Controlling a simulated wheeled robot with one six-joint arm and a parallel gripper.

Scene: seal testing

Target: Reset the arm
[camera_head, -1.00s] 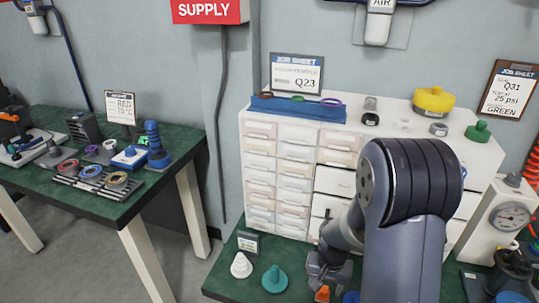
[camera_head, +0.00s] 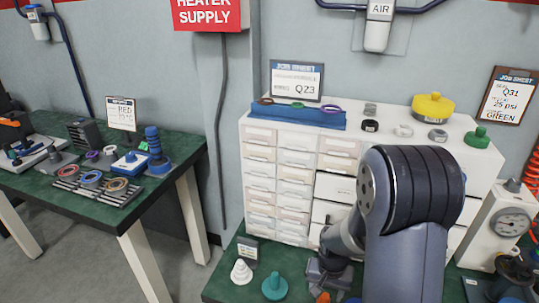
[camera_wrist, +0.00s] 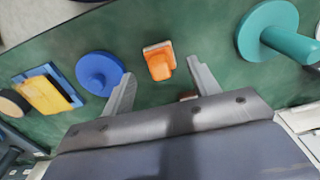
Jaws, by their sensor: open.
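My arm reaches down over the green bench in the head view, bent at its dark ribbed joint. My gripper (camera_wrist: 163,92) is open in the wrist view, with its two grey fingers spread and nothing between them. An orange block-like piece (camera_wrist: 159,62) lies on the green bench top just beyond and between the fingertips. In the head view the gripper (camera_head: 325,284) is low at the bench front, partly hidden by my arm and cut by the picture's lower edge.
A blue disc (camera_wrist: 100,72), a teal spindle (camera_wrist: 283,34) and a yellow-and-blue piece (camera_wrist: 48,90) surround the gripper. A white cone (camera_head: 241,272) stands on the bench. A white drawer cabinet (camera_head: 262,180) rises behind, with a gauge unit (camera_head: 500,225) at right.

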